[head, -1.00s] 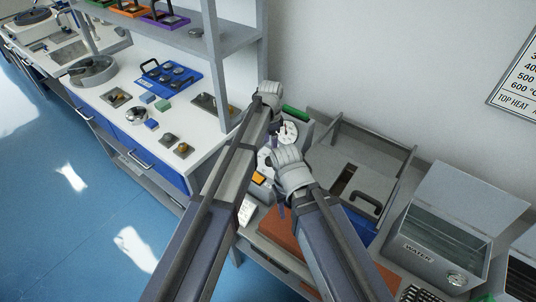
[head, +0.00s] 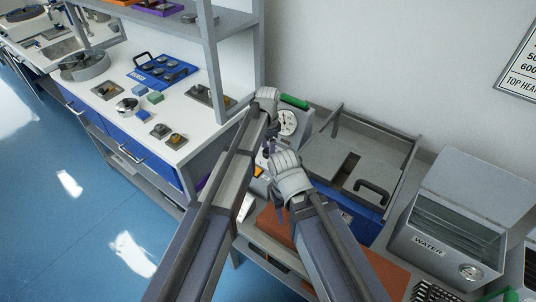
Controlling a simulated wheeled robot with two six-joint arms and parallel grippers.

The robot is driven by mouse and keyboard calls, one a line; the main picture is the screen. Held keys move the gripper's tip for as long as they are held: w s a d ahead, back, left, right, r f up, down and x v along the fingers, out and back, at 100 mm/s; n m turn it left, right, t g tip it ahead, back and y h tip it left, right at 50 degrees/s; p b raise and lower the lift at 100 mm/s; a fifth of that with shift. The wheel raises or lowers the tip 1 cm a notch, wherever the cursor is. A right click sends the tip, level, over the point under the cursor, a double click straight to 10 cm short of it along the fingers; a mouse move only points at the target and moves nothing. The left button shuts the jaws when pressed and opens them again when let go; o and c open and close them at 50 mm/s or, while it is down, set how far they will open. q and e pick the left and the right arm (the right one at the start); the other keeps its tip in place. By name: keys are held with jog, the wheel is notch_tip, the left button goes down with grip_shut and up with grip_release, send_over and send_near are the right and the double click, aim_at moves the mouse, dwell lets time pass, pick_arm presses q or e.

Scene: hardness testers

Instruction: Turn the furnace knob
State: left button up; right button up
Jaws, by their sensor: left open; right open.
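The furnace knob cannot be made out; my arms and grippers cover much of the equipment around the middle. A grey device with a round white dial (head: 288,122) stands just right of my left gripper (head: 270,143). A grey box with a blue front and a black-handled lid (head: 335,160) stands to the right of both grippers; I cannot tell which unit is the furnace. My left gripper is open, its fingers small and mostly hidden beside the dial. My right gripper (head: 278,203) is open, lower and nearer, over the front of the equipment. Contact cannot be seen.
A green bar (head: 293,101) lies above the dial. A water tank (head: 450,235) with a raised lid stands at right. A brown-orange mat (head: 275,222) lies under my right arm. A white bench (head: 115,95) with a blue tray (head: 163,72) and a shelf post (head: 211,60) are at left.

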pick_arm(q)
grip_shut()
dwell(0.8)
